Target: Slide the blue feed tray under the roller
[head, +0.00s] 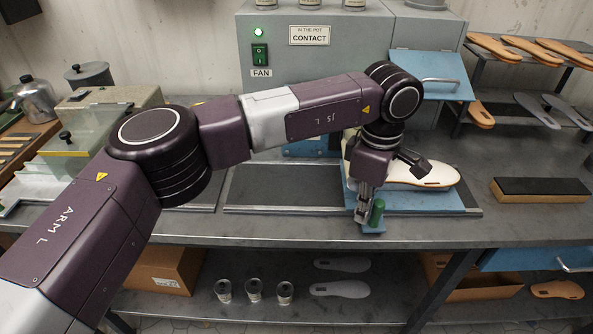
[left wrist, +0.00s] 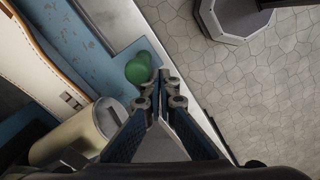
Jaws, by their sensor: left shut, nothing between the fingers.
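The blue feed tray (head: 425,203) lies flat on the bench track at the right of the machine, with a cream sandal sole (head: 428,172) on it. A green knob (head: 376,213) stands at its front left corner; the knob also shows in the left wrist view (left wrist: 138,70). My left gripper (head: 362,208) points down just left of the knob in the head view. Its fingers (left wrist: 160,98) are shut and empty, close beside the knob. A cream cylinder (left wrist: 70,137), perhaps the roller, shows in the wrist view; my arm mostly hides that area in the head view. My right gripper is out of view.
A dark track bed (head: 285,185) lies open left of the tray. A grey machine (head: 330,60) with a raised blue panel (head: 425,72) stands behind. A black-topped block (head: 541,189) sits at right. Shelves of soles (head: 495,47) are at back right.

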